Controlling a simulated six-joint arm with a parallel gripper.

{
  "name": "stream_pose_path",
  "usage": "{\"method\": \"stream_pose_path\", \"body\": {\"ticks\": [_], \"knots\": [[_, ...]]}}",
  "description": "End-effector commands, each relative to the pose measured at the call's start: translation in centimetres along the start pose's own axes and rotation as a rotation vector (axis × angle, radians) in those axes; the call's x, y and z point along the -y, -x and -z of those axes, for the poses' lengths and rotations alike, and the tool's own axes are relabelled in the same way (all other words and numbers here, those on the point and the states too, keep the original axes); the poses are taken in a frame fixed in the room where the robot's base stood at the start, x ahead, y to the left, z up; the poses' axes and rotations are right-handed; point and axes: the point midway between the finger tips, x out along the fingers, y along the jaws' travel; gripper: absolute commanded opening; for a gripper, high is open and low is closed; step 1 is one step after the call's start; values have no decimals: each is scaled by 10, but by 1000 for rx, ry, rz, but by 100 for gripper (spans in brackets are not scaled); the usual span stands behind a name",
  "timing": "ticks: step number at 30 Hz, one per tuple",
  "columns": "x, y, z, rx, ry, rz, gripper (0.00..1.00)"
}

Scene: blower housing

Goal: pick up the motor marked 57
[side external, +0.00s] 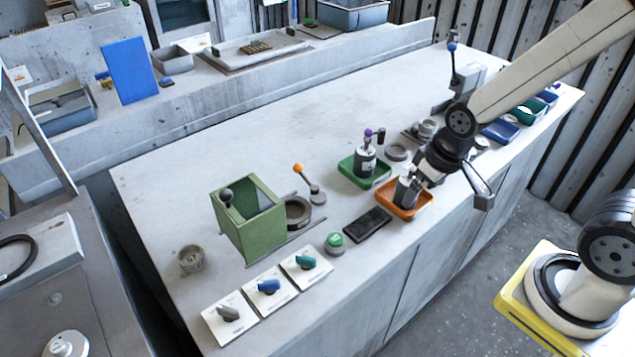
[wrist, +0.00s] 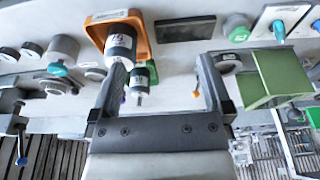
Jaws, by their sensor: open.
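One motor (wrist: 121,42), a dark cylinder with a white number label, stands in an orange tray (side external: 421,210); this motor also shows in the side view (side external: 403,191). A second, similar motor (side external: 366,158) with a purple knob beside its top stands in a green tray (side external: 351,174); it shows in the wrist view (wrist: 139,78). The labels are too small for me to read surely. My gripper (wrist: 162,68) is open and empty. In the wrist view its left finger overlaps the motor in the orange tray, and the green-tray motor appears between the fingers. I cannot tell whether anything touches.
A dark flat pad (side external: 367,224), a green button (side external: 335,240) and a green open housing (side external: 246,219) stand left of the trays. An orange-knobbed lever (side external: 299,170) rises behind. Several switch plates line the front edge. The bench's back middle is clear.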

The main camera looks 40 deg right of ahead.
Motion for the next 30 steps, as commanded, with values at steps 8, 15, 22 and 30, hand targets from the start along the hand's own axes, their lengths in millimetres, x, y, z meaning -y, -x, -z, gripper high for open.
{"method": "stream_pose_path", "body": {"ticks": [8,15,22,30], "knots": [[-6,-2,8,20,144,-2,100],[-16,-4,22,59,423,4,100],[-28,-7,35,99,716,25,100],[-44,-11,50,137,1060,69,100]]}}
